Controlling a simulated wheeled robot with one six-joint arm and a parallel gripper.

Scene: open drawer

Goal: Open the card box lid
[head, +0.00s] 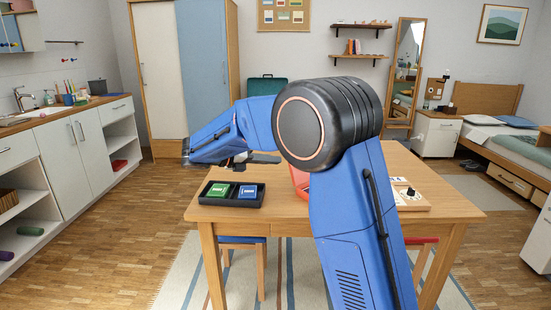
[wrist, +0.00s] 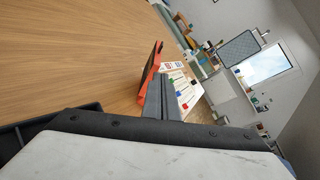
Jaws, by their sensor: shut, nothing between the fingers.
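An orange-red box (head: 300,182) stands on the table, mostly hidden behind my arm in the head view. It looks like the card box, but I cannot tell for sure. In the wrist view an orange-red piece with a dark face (wrist: 152,68) shows just beyond my fingers; whether its lid is open or shut is unclear. My gripper (head: 277,159) is above the table, left of the box and pointing right towards it. Its grey fingers (wrist: 159,84) are together with nothing between them. I cannot tell whether they touch the box.
A black tray (head: 231,204) with a green deck (head: 219,193) and a blue deck (head: 247,191) lies at the table's front left. A wooden board with small pieces (head: 412,200) lies at the right. The wooden tabletop (wrist: 75,60) is bare left of the box in the wrist view.

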